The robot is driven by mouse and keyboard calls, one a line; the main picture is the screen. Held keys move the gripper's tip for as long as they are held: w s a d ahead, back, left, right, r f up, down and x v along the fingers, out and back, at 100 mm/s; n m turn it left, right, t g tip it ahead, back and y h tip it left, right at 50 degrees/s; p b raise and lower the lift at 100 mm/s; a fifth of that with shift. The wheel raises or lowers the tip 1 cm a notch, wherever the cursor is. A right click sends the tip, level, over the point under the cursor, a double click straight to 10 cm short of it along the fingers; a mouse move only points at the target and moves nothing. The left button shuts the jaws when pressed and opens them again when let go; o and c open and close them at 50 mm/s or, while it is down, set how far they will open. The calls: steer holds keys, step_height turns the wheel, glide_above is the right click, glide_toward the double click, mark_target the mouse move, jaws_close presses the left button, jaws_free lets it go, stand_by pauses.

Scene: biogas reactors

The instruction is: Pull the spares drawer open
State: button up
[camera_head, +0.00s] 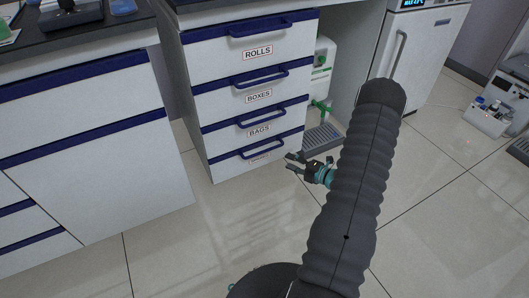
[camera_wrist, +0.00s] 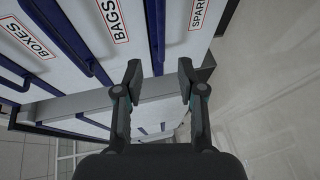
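The spares drawer is the lowest drawer (camera_head: 232,168) of a white cabinet with blue trim in the head view. It looks shut, and its blue handle (camera_head: 262,150) sits above a small, partly hidden label. In the wrist view its label (camera_wrist: 199,12) reads "SPAR", cut off at the top edge, with the blue handle (camera_wrist: 155,30) beside it. My gripper (camera_head: 291,162) is low, just right of the cabinet front near the handle's right end. In the wrist view my gripper (camera_wrist: 160,67) is open, and the handle's end appears between the fingertips. I cannot tell how deep it lies; nothing is gripped.
Drawers marked "ROLLS" (camera_head: 258,52), "BOXES" (camera_head: 259,96) and "BAGS" (camera_head: 259,131) stack above, all with blue handles. A white container with a green tap (camera_head: 321,105) and a grey grate (camera_head: 321,138) stand right of the cabinet. The tiled floor in front is clear.

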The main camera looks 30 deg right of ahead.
mark_target(265, 150)
steer(key=x, duration=1.3)
steer(key=shift+w+a+f, duration=0.1)
steer(key=shift+w+f, duration=0.15)
steer(key=shift+w, duration=0.05)
jaws_close()
